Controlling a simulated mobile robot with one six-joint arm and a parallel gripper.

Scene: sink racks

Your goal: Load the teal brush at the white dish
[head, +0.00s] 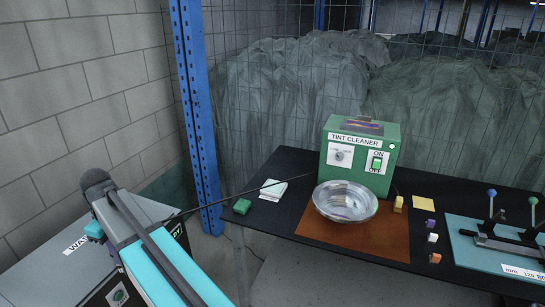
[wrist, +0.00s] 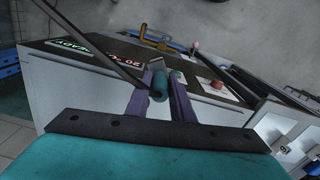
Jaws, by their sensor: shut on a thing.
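In the wrist view my gripper (wrist: 161,92), with purple fingers, is shut on the teal brush (wrist: 160,82).
The grey cabinet (head: 35,262) stands at left, near a blue post (head: 196,105). A thin black rod crosses both views.

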